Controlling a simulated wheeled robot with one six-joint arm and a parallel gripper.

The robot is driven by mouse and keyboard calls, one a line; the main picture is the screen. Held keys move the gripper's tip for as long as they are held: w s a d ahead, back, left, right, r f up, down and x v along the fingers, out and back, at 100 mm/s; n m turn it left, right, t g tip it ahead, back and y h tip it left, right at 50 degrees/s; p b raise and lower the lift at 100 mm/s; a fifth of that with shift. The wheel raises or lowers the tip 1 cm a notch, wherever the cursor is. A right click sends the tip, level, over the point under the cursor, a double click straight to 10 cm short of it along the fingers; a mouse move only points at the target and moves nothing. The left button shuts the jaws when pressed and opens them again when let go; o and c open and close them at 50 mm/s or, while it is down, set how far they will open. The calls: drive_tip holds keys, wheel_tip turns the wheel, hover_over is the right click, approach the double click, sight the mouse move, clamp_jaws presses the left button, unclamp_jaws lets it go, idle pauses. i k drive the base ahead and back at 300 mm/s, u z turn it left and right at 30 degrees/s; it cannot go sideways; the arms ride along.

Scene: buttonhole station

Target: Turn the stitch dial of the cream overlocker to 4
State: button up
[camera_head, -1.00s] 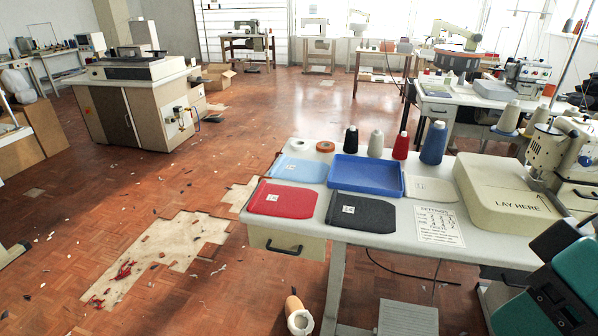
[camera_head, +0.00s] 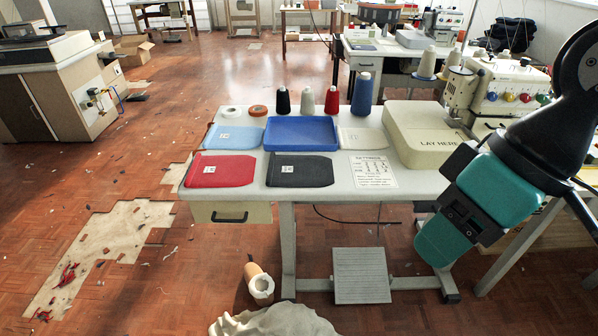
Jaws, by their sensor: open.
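A cream overlocker (camera_head: 505,88) stands at the right, behind the near table's right end. Its front carries a row of coloured knobs in blue, red, green and yellow. They are small here, and I cannot tell which is the stitch dial or read any number. A second cream machine with small coloured knobs (camera_head: 440,22) stands on the back table. My gripper (camera_head: 440,245), teal and black, hangs at the right in front of the near table, apart from both machines. It is open, with nothing seen in it.
The near table (camera_head: 325,195) holds a blue tray (camera_head: 299,148), cloth pieces, thread cones, a printed card (camera_head: 372,171) and a cream block marked LAY HERE (camera_head: 421,150). Open floor is at left.

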sight(524, 62)
drive_tip(key=z, duration=1.25)
drive_tip(key=i, duration=1.2)
drive_tip(key=u, duration=0.3)
